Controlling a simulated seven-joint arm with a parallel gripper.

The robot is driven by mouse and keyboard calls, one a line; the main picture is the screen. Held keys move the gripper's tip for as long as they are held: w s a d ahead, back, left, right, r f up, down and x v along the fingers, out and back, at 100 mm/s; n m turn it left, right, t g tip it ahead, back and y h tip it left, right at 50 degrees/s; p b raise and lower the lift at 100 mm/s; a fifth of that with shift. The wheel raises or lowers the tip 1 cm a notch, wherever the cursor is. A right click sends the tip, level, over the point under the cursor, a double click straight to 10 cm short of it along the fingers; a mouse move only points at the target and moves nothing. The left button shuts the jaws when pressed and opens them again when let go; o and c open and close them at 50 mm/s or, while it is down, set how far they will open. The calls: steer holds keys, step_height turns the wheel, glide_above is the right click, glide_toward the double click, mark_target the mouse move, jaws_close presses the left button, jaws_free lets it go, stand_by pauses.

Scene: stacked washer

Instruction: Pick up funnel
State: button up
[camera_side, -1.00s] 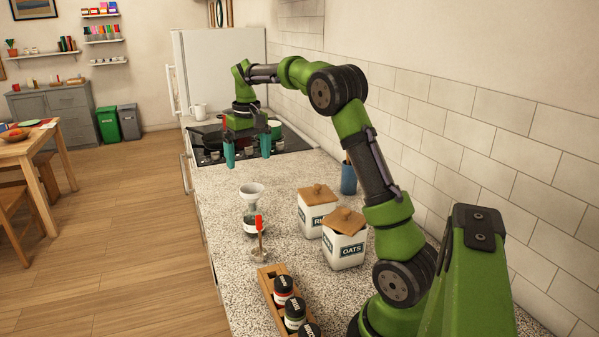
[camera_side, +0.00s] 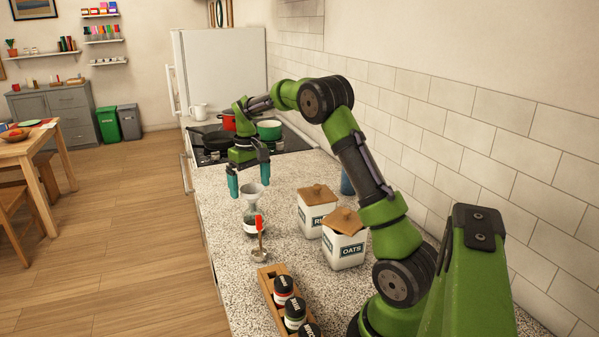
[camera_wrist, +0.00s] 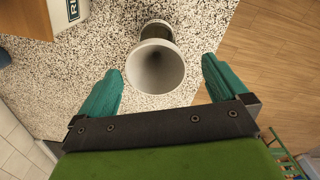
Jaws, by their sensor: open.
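The funnel (camera_side: 252,191) is pale grey-white and sits upright in the mouth of a small glass jar (camera_side: 250,222) with a label on the counter. In the wrist view the funnel (camera_wrist: 156,68) shows its round open mouth, ahead of and between the two teal fingers. My gripper (camera_side: 249,184) is open, pointing down, with its fingertips close to the funnel's height in the side view. I cannot tell whether a finger touches the funnel.
Two canisters with wooden lids, one marked OATS (camera_side: 344,245), stand right of the jar. A wooden rack of spice jars (camera_side: 273,290) is nearer. Pots (camera_side: 269,130) sit on the stove behind.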

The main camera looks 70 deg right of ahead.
mark_target(252, 188)
steer(key=f, duration=0.5)
steer(key=shift+d+f, duration=0.15)
steer(key=shift+d, duration=0.1)
steer(key=c, duration=0.8)
steer(key=shift+o, duration=0.2)
steer(key=shift+r, duration=7.05)
